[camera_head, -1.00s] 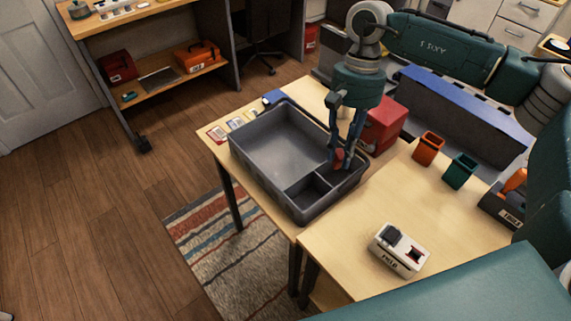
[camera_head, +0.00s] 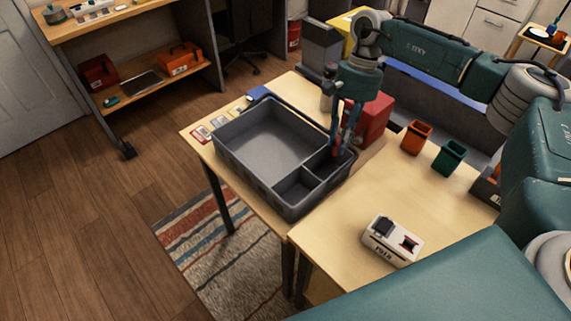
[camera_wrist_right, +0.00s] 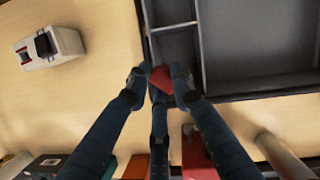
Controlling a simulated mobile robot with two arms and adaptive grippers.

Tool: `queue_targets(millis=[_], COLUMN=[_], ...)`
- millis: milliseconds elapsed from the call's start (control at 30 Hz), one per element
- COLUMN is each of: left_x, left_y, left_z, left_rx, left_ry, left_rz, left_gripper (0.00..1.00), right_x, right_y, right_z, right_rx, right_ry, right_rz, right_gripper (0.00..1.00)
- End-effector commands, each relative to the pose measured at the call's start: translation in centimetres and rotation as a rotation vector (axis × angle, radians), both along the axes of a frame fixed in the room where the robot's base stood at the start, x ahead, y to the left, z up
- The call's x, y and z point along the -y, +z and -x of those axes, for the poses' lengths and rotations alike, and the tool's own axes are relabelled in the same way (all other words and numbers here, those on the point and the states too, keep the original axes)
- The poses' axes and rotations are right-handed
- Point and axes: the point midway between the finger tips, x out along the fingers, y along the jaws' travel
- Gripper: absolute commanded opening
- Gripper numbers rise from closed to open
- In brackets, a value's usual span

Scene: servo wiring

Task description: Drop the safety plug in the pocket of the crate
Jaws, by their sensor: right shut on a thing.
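The safety plug is a small red piece (camera_wrist_right: 162,79) between my right fingertips in the wrist view. In the head view, it is mostly hidden by the fingers. My right gripper (camera_head: 343,146) is shut on it and points down at the right end of the grey crate (camera_head: 262,184). The crate has one large compartment and two smaller pockets along its right side. The plug appears over the back pocket (camera_head: 320,163), close to the crate's outer wall; its height above the floor is hard to tell. The front pocket (camera_head: 292,188) looks empty. My left gripper is out of view.
A red box (camera_head: 371,118) stands just behind the gripper. An orange cup (camera_head: 416,137) and a green cup (camera_head: 449,157) stand to the right. A white device (camera_head: 392,241) sits on the front table. Small cards (camera_head: 200,134) lie left of the crate. The table's middle is clear.

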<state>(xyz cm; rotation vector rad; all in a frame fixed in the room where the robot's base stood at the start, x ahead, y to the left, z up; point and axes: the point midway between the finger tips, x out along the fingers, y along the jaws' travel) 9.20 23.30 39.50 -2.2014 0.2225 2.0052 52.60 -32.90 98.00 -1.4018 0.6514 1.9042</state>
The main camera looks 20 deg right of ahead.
Motion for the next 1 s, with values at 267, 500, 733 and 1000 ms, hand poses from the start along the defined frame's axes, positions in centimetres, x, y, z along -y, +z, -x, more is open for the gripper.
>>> queue_targets(millis=[267,500,733,1000], left_x=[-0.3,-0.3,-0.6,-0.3], left_y=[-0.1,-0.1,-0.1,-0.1], left_z=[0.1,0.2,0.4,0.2], left_rx=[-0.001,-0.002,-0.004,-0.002], left_ry=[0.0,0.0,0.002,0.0], left_rz=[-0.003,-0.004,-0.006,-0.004], left_gripper=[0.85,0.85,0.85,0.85], right_x=[-0.1,0.0,0.0,1.0], right_y=[-0.2,-0.2,0.1,4.4], right_z=[0.0,0.0,-0.1,-1.1], right_rx=[0.001,0.001,0.001,0.006], right_ry=[0.001,0.002,0.001,0.0], right_rz=[-0.001,-0.001,-0.001,-0.003], right_gripper=[0.0,0.44,0.44,0.44])
